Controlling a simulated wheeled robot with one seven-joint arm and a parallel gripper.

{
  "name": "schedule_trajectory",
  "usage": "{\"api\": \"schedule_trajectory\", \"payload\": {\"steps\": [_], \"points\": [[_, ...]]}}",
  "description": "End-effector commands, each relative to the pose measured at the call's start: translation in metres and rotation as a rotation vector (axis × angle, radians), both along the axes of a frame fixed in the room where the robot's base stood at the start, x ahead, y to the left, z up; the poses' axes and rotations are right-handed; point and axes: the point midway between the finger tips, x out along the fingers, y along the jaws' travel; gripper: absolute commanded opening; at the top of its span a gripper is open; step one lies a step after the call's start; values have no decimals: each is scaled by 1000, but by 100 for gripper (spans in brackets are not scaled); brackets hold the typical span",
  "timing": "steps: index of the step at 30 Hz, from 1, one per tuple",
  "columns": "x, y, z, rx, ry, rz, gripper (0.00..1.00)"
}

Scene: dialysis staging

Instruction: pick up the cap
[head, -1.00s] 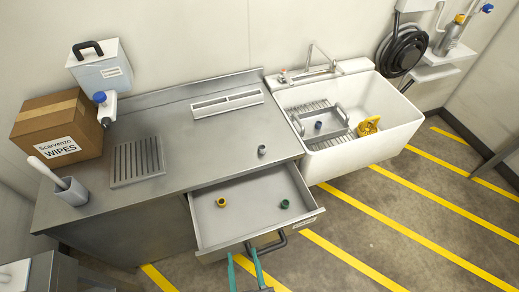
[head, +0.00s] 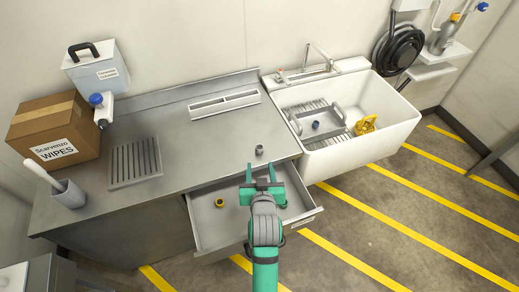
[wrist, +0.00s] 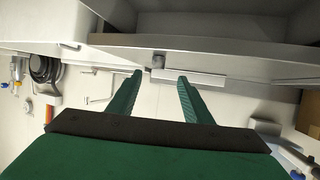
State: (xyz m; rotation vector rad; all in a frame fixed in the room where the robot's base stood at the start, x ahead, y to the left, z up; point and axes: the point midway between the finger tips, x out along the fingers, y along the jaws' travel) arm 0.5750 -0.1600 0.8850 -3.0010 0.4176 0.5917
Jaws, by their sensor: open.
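A small grey cap (head: 259,150) stands on the steel counter near its front edge, above the open drawer. It also shows in the wrist view (wrist: 158,61), ahead of the gap between my fingers. My gripper (head: 261,170) is open and empty, over the drawer and just short of the grey cap, apart from it. In the wrist view both green fingers (wrist: 160,78) are spread. A yellow cap (head: 219,203) lies in the drawer. A dark blue-grey cap (head: 316,125) sits in the tray in the sink. The green cap in the drawer is hidden by my arm.
The drawer (head: 207,232) is pulled out below the counter (head: 200,150). A slotted grate (head: 135,162), a wipes box (head: 55,135) and a grey cup (head: 69,194) stand at left. The white sink (head: 395,130) with a yellow object (head: 366,124) is at right.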

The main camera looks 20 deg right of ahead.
Motion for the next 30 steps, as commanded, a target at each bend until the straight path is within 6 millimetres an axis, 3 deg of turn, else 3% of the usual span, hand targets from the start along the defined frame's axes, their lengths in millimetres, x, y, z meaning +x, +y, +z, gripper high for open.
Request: {"api": "schedule_trajectory", "payload": {"steps": [4,12,20,30], "points": [[11,-7,2,0,3,-4,46],[45,-16,-13,1,4,-4,46],[60,-21,-19,-1,3,-4,46],[97,-32,-36,-1,3,-4,46]]}}
